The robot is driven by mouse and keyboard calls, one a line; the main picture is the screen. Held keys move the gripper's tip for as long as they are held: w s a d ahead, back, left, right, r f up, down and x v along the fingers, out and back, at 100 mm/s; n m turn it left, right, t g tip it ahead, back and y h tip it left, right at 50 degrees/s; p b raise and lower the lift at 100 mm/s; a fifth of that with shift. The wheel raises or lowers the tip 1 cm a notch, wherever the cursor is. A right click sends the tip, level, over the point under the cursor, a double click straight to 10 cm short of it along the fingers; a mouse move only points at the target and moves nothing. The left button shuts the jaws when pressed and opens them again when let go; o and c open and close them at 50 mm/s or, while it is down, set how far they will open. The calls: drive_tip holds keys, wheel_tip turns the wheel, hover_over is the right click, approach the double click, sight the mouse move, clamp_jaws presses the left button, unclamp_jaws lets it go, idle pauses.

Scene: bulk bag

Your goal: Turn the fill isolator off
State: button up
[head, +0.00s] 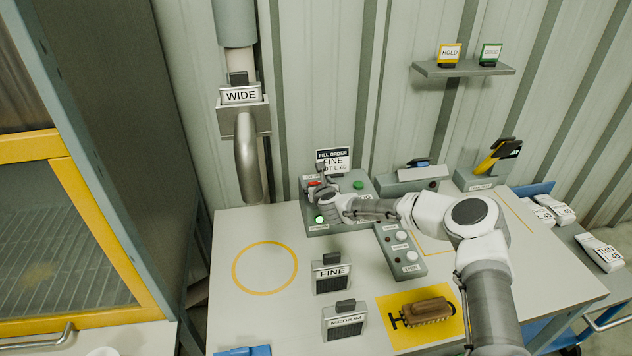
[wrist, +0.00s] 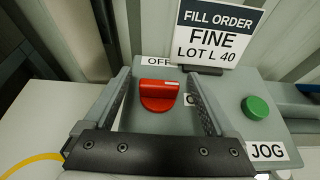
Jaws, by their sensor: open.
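The fill isolator is a red rotary knob (wrist: 158,95) on a grey control box (wrist: 235,85). Its raised handle lies roughly left to right in the wrist view. An OFF label (wrist: 158,61) is behind it, and a second label starting with O (wrist: 190,100) is partly hidden by the right finger. I cannot tell which label the handle points to. My gripper (wrist: 158,82) is open, with one finger on each side of the knob and gaps between. In the head view my gripper (head: 321,192) is over the box, largely covering the knob.
A green button (wrist: 255,107) is right of the knob, above a JOG label (wrist: 268,151). The FILL ORDER sign (wrist: 213,32) stands behind the box. A lit green lamp (head: 319,219) is at the box's front. FINE (head: 331,279) and MEDIUM (head: 345,322) blocks stand on the table.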

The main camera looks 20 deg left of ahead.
drive_tip(key=shift+w+a+f, duration=0.1)
drive_tip(key=shift+w+f, duration=0.05)
drive_tip(key=shift+w, duration=0.05)
drive_tip(key=c, duration=1.4)
